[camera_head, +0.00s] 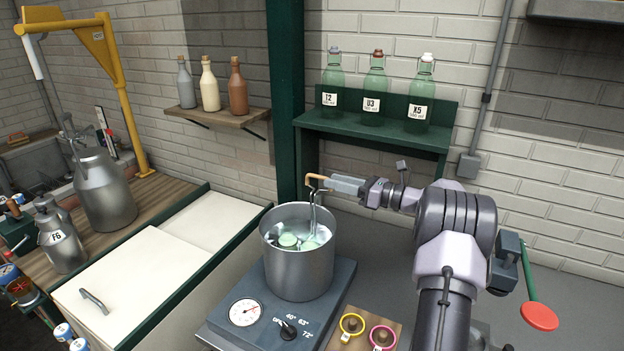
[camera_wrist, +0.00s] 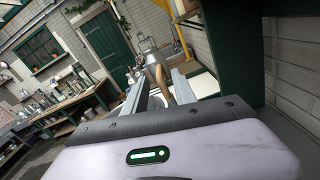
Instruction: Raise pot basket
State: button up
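The metal pot (camera_head: 298,268) stands on a grey heater plate. Clear water and pale green lids or jars (camera_head: 288,240) show inside it, low in the pot. The basket's thin metal hanger (camera_head: 313,215) rises from the pot to a tan handle (camera_head: 317,177) above the rim. My gripper (camera_head: 335,184) is at this handle, reaching in from the right. In the wrist view, the tan handle (camera_wrist: 160,83) lies between my two fingers, with a gap showing beside it, so the fingers look open. Most of the basket is hidden by the pot wall.
The heater (camera_head: 215,328) has a dial gauge and a knob. A green shelf (camera_head: 375,125) with three bottles is on the wall behind my gripper. A green post (camera_head: 285,100) stands behind the pot. A white-lidded chest (camera_head: 130,285) and a milk can (camera_head: 103,195) are left.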

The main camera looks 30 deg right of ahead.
aim_at(311, 176)
jog(key=x, duration=0.7)
jog(key=shift+w+a+b, duration=0.15)
jog(key=shift+b, duration=0.25)
grip_shut()
jog(key=shift+f, duration=0.1)
dwell(0.7)
